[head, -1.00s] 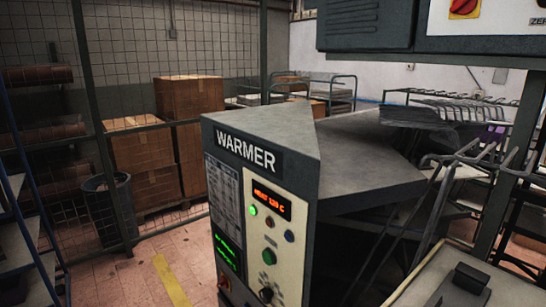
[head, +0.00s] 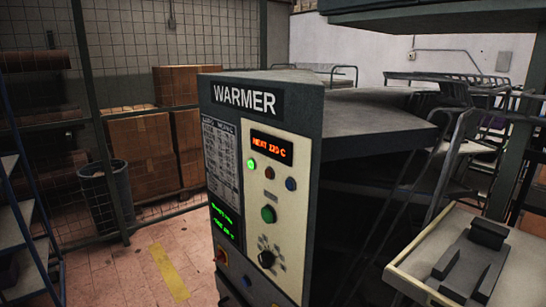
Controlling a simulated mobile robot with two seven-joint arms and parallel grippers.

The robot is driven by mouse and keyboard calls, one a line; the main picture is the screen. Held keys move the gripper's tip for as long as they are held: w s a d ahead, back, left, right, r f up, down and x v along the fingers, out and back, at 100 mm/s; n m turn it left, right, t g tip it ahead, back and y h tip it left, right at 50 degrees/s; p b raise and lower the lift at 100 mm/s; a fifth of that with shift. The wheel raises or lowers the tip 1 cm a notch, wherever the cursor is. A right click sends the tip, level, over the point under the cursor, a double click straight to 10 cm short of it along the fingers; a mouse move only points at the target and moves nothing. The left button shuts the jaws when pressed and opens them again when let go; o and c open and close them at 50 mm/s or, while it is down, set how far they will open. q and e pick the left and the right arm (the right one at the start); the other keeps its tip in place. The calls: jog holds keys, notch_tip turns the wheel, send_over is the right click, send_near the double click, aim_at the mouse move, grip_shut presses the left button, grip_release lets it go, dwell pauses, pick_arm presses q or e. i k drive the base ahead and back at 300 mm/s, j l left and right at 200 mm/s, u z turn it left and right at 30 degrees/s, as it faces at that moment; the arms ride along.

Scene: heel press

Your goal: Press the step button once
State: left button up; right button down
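The grey warmer cabinet (head: 345,115) stands in the middle, with a sign reading WARMER. Its cream control panel (head: 285,225) carries an orange display (head: 271,148) that appears to read HEAT 120 C. Below the display are a lit green lamp (head: 251,164), a small dark red piece (head: 269,173) and a dark blue round piece (head: 290,184). Neither of my grippers is in view.
A cream-edged tray (head: 420,285) with dark blocks stands at the lower right. A blue-framed shelf (head: 22,215) is at the left edge. Cardboard boxes (head: 140,150) and a dark bin (head: 100,195) stand near the mesh fence. Tiled floor shows left of the warmer.

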aim_at(267, 214)
jog(key=k+l+z, duration=0.2)
jog(key=k+z, duration=0.15)
jog(key=k+l+z, duration=0.35)
